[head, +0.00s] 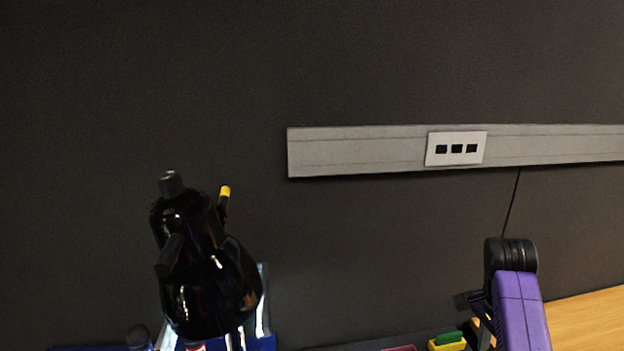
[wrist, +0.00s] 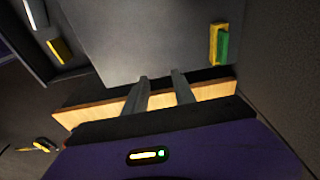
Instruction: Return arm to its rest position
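My gripper (wrist: 159,75) shows in the wrist view as two grey fingers with a gap between them and nothing held. It is over or near a plain grey surface (wrist: 150,35); I cannot tell if they touch. In the head view my purple arm with its black joint stands at the lower right, and the fingertips cannot be made out. No trackball can be recognised in either view.
A green and yellow block (head: 447,341) lies low in the head view, and also shows in the wrist view (wrist: 220,43). A glossy black object (head: 208,280) stands at left. A grey rail (head: 360,151) with a white socket plate (head: 456,136) crosses the dark wall. A wooden surface (head: 590,320) is at right.

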